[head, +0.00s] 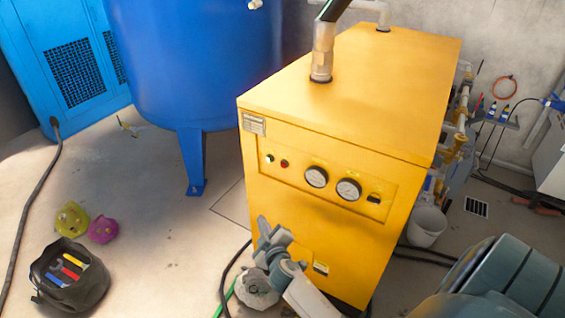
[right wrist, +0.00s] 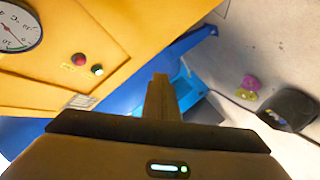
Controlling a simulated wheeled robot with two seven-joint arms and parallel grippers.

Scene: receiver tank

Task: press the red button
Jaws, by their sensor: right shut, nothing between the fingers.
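The red button (head: 284,163) is a small round knob on the front panel of the yellow cabinet (head: 350,90), between a pale green-white button (head: 269,158) and the gauges. In the right wrist view the red button (right wrist: 78,60) shows at the upper left, clear of the fingers. My right gripper (head: 263,222) is shut and empty, below the button in the head view, in front of the cabinet's lower left part. Its closed fingers (right wrist: 158,80) show at the middle of the wrist view, apart from the button. My left gripper is not in view.
Two round gauges (head: 317,177) sit right of the button. A blue tank (head: 200,60) stands behind at the left. A black tool bag (head: 68,278) and yellow and magenta bundles (head: 103,229) lie on the floor. Bare floor (head: 160,220) lies left of the cabinet.

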